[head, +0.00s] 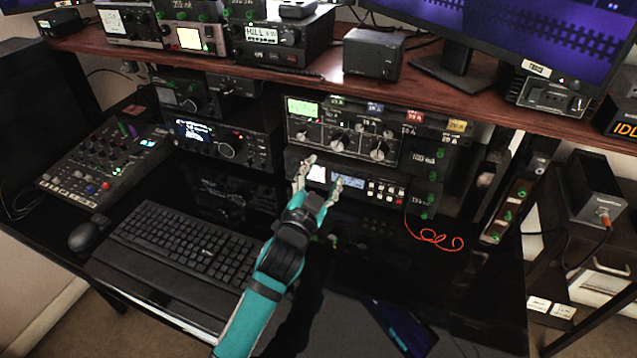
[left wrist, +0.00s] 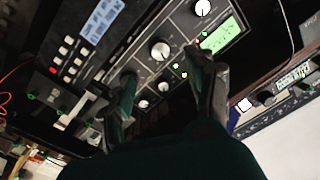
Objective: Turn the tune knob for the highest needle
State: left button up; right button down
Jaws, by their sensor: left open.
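The tuner unit (head: 345,133) stands on the lower shelf, with a lit green meter (head: 303,109) and a row of white-capped knobs, among them a middle knob (head: 340,140) and a right knob (head: 379,150). My left gripper (head: 323,171) is open in front of the panels, just below the knob row. In the left wrist view, its spread fingers (left wrist: 163,72) reach toward the panel. A knob (left wrist: 160,50) shows beyond the gap, and the green meter (left wrist: 222,38) is to the right. No grip on a knob shows. The needle and knob labels are too small to read.
A unit with a blue display (head: 348,181) and buttons sits below the tuner. A keyboard (head: 178,246), mouse (head: 88,235) and mixer (head: 105,165) are at the left. The wooden shelf (head: 270,70) overhangs.

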pick_arm(q)
jog(key=shift+v, duration=1.15)
dwell(0.8)
